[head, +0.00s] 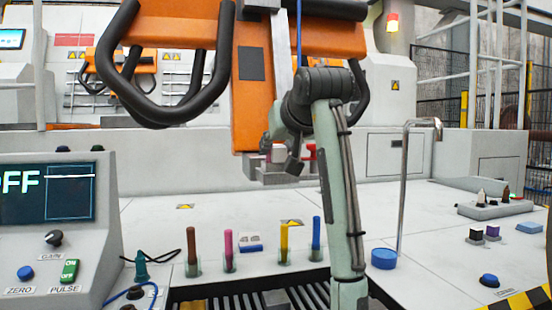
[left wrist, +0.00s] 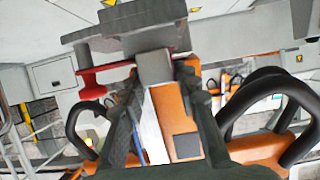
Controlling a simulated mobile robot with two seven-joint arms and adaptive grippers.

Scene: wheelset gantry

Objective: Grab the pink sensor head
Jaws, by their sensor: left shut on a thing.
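The pink sensor head (head: 229,248) appears to be the slim pink rod standing upright in a small clear holder on the bench, between a brown rod and a blue-white block. My left gripper (head: 280,158) is well above and right of it, apart from it, in front of the orange column. In the left wrist view, its fingers (left wrist: 158,82) are shut on a light grey block (left wrist: 155,67), with a wider grey plate (left wrist: 125,30) and red parts beside it. Whether the block is fixed to the orange column is unclear. My right gripper is not in view.
A brown rod (head: 191,246), a yellow rod (head: 284,240) and a blue rod (head: 316,236) stand in the same row. A control console (head: 50,215) is at left, a thin metal post (head: 403,195) at right. The orange column (head: 253,100) and black handles hang above.

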